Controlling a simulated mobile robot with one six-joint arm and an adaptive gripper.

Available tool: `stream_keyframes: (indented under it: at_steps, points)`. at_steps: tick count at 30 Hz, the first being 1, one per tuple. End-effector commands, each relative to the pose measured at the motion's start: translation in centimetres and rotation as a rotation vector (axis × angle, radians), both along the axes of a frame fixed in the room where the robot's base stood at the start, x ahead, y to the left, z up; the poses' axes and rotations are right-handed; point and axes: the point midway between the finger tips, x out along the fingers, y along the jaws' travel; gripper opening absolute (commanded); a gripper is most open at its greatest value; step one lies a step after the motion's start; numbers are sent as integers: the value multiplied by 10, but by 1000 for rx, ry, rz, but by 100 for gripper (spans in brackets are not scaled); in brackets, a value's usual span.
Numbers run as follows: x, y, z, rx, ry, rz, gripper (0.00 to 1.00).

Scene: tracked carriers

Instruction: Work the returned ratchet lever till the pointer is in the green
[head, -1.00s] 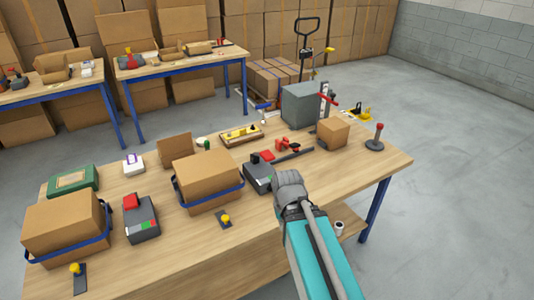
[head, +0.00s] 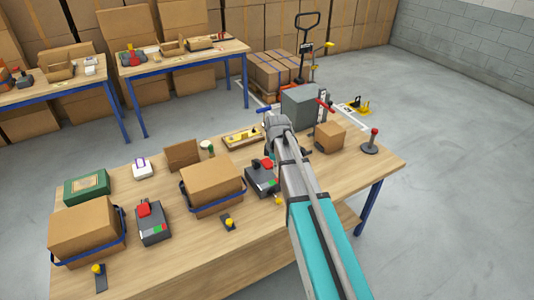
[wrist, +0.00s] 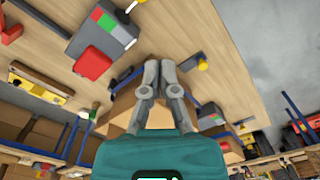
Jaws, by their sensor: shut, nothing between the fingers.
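A grey block-shaped unit (head: 299,108) stands at the back right of the table. It has a pale upright plate (head: 322,104), a red-gripped lever (head: 326,106) and a blue grip (head: 264,110). I cannot make out a pointer or green band on it. My gripper (head: 277,122) shows in front of this unit's left side, above the table; its fingers are shut and empty. In the wrist view the two grey fingers (wrist: 161,66) lie together. A dark device (head: 262,181) with a red part and a green-and-red strip sits below my arm; its strip (wrist: 112,26) shows in the wrist view.
Strapped cartons (head: 212,187) and a second dark device (head: 155,222) fill the left of the table. A small carton (head: 329,136) and a red-knobbed post (head: 371,142) stand at right. A yellow-filled tray (head: 243,137) is behind.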

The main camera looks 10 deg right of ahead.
Motion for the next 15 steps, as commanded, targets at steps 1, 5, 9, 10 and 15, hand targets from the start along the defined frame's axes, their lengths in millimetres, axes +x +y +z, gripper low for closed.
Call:
stream_keyframes:
  at_steps: [1,5,9,10,15]
  points:
    - [20,0,19,0,0,75,0]
    - [51,0,41,0,0,278,0]
    - [78,0,60,0,0,466,0]
    - [83,0,63,0,0,499,0]
    - [100,0,74,0,0,632,0]
